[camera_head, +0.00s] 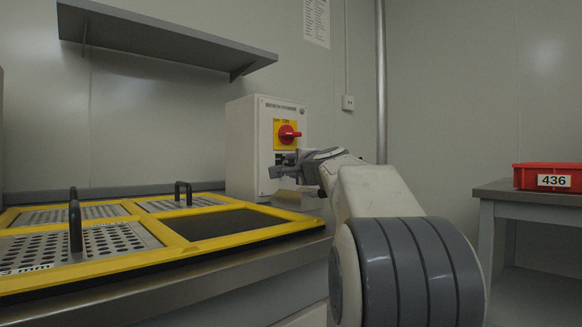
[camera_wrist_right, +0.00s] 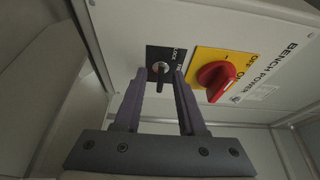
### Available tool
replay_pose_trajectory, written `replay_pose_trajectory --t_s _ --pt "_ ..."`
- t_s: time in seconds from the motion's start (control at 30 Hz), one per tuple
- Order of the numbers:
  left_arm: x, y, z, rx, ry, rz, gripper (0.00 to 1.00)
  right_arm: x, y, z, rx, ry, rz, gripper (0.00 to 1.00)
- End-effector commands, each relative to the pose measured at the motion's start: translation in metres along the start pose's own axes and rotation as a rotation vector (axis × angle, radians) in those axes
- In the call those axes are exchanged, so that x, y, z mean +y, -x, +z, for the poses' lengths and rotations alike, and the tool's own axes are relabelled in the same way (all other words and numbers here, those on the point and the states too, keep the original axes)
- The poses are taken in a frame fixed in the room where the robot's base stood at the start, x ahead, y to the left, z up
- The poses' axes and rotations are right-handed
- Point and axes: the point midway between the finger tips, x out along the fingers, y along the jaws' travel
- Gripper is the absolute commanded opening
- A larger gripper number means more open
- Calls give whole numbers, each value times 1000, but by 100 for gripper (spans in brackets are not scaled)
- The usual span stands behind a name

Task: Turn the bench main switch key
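The white bench power box (camera_head: 240,150) stands at the back of the bench. In the right wrist view, its black key switch plate (camera_wrist_right: 153,52) carries a small key (camera_wrist_right: 159,68). My right gripper (camera_wrist_right: 160,76) points at the plate, with one finger on each side of the key. A gap shows between the fingers, and they look open. In the head view, my right gripper (camera_head: 283,169) is just below the red knob (camera_head: 290,134) and hides most of the key switch. My left gripper is in neither view.
The red knob on its yellow plate (camera_wrist_right: 236,60) is right beside the key switch. Yellow-framed bench openings (camera_head: 110,271), some with perforated plates and dark handles, lie left of the arm. A shelf (camera_head: 170,38) hangs above. A red bin (camera_head: 530,169) sits on a side table.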

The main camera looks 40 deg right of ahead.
Motion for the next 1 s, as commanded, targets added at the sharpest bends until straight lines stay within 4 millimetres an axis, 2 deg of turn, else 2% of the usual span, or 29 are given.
replay_pose_trajectory --t_s 0.4,0.5,0.7,1.0 --pt "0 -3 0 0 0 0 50 -1 77 0 2 1 -2 40" --pt "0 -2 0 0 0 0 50 -1 90 0 2 0 -1 40" --pt "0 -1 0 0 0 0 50 0 101 0 0 1 0 40" --pt "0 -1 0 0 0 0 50 0 101 0 0 1 0 40"
